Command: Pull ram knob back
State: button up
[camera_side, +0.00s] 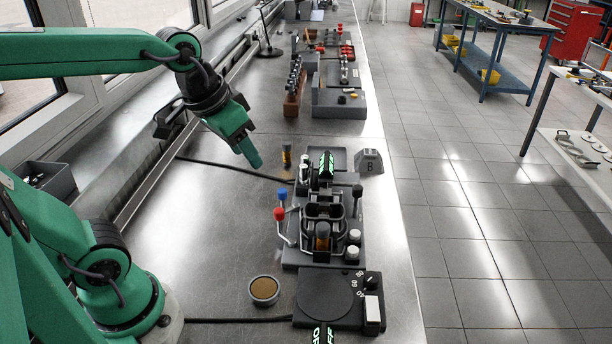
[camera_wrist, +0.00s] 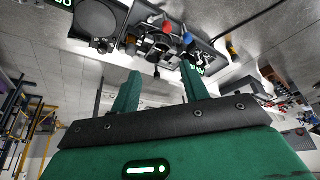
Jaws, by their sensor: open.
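The grey press-like fixture (camera_side: 322,212) stands on the steel bench. It bears a red knob (camera_side: 279,214) and a blue knob (camera_side: 281,193) on levers at its left, and a black knob (camera_side: 357,191) at its right. I cannot tell for certain which is the ram knob. My gripper (camera_side: 250,157) hangs above and left of the fixture's far end, touching nothing. In the wrist view, my gripper (camera_wrist: 160,82) has its two green fingers apart and empty. The red knob (camera_wrist: 167,26) and blue knob (camera_wrist: 187,38) show at the top, beyond the fingers.
A plate with a dial (camera_side: 326,296) lies at the fixture's near end. A round brown-filled dish (camera_side: 264,290) stands left of it. The bench left of the fixture is mostly clear.

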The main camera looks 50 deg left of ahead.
jog(key=w+d+g, duration=0.1)
jog(key=w, duration=0.7)
jog(key=g, duration=0.4)
send_over(358, 187)
jog(key=f, duration=0.9)
jog(key=shift+s+f, duration=0.2)
jog(key=shift+w+f, duration=0.25)
jog(key=shift+f, duration=0.05)
jog(key=shift+f, duration=0.1)
jog(key=shift+f, duration=3.8)
grip_shut()
